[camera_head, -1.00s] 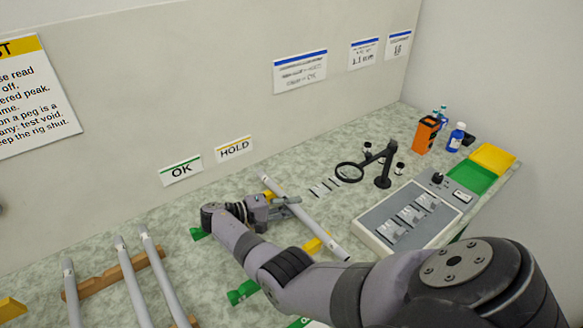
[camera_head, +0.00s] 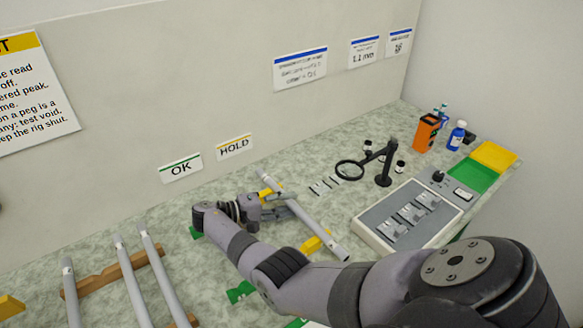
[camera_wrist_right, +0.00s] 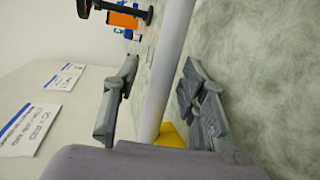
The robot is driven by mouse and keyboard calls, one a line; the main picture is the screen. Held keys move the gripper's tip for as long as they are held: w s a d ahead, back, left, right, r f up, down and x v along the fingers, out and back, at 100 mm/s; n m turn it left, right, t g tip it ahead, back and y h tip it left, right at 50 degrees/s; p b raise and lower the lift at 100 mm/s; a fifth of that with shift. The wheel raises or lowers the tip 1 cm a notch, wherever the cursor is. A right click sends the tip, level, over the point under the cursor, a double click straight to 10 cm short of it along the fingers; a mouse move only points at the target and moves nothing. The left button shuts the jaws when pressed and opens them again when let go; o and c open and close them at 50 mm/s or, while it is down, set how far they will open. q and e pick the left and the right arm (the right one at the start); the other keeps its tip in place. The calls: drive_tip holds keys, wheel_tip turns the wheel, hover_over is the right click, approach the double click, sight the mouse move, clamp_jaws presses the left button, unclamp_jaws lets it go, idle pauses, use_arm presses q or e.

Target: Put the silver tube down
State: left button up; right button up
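The silver tube (camera_head: 316,230) lies slanted across two yellow rests, the far one (camera_head: 266,194) and the near one (camera_head: 314,243), below the HOLD sign (camera_head: 234,147). My right gripper (camera_head: 284,204) is at the tube's far half, one finger on each side of it. In the right wrist view the tube (camera_wrist_right: 168,75) runs between the parted fingers (camera_wrist_right: 160,98), with a gap visible on both sides. The right gripper is open. A yellow rest (camera_wrist_right: 170,135) shows beside the tube there. My left gripper is not in view.
Several grey tubes (camera_head: 133,283) lie on a wooden rack (camera_head: 112,272) at the left. Green rests (camera_head: 240,291) show beside my right arm. A grey panel (camera_head: 413,218), a magnifier stand (camera_head: 383,170) and an orange box (camera_head: 426,134) stand to the right.

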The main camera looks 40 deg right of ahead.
drive_tip(key=b+v, duration=0.3)
drive_tip(key=v, duration=0.6)
drive_tip(key=shift+w+a+f+b, duration=0.1)
drive_tip(key=shift+w+a+b, duration=0.05)
drive_tip(key=shift+a+b, duration=0.15)
drive_tip(key=shift+a+r, duration=0.2)
drive_tip(key=shift+r, duration=0.1)
